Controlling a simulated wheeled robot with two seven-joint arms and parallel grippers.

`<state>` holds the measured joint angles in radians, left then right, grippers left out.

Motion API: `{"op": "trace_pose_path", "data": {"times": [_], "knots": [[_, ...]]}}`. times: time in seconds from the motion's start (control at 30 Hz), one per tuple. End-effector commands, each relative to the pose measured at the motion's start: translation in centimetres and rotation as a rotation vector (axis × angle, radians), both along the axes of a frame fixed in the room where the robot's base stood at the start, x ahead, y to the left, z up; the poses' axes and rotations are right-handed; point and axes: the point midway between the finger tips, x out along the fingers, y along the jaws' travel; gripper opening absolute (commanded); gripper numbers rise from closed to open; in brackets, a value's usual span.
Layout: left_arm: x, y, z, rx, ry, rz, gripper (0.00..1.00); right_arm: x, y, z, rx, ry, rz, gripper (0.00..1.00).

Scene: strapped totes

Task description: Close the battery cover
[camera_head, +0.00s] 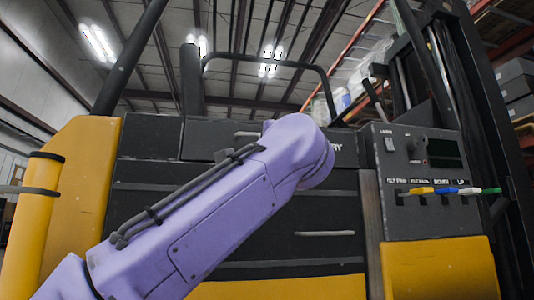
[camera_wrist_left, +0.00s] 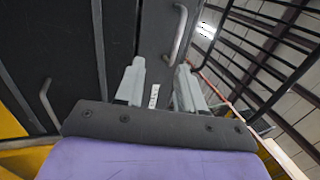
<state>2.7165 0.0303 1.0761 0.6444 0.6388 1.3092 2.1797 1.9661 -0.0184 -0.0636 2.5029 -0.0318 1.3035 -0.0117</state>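The truck's dark upper panel (camera_head: 150,136) carries partly hidden lettering ending in "RY" and seems to be the battery cover. Its grey bar handle (camera_head: 247,134) shows just above my left arm. In the left wrist view the handle (camera_wrist_left: 179,35) stands out from the panel (camera_wrist_left: 152,35), beyond the fingertips. My left gripper (camera_wrist_left: 158,70) is open and empty, its two grey fingers apart on either side of a white label strip (camera_wrist_left: 153,96). In the head view my purple arm hides that gripper. I cannot tell how far the cover stands open. My right gripper is out of view.
A lower dark panel (camera_head: 335,205) has its own grey handle (camera_head: 325,233). A control box (camera_head: 425,175) with coloured levers (camera_head: 445,191) stands at the right, beside the mast (camera_head: 475,90). A black tube frame (camera_head: 265,57) rises behind the panel. A yellow post (camera_head: 35,220) stands left.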

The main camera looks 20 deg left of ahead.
Motion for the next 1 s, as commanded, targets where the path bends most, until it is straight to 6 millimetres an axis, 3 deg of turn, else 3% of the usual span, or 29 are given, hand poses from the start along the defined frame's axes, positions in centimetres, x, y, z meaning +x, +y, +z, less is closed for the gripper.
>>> {"op": "trace_pose_path", "data": {"times": [0.47, 0.63, 0.83, 1.0], "knots": [[-0.5, -0.4, 0.0, 0.003, 0.000, -0.001, 0.38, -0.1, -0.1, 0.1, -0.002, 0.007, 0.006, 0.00], [-2.6, -1.4, -0.8, 0.004, -0.001, -0.001, 0.38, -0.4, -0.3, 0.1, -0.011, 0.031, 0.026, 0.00], [-6.7, -3.9, -2.5, 0.003, -0.001, 0.000, 0.38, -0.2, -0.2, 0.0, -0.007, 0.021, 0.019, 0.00], [-8.3, -4.9, -3.2, 0.000, 0.000, 0.000, 0.38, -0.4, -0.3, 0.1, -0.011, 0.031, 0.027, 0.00]]}}
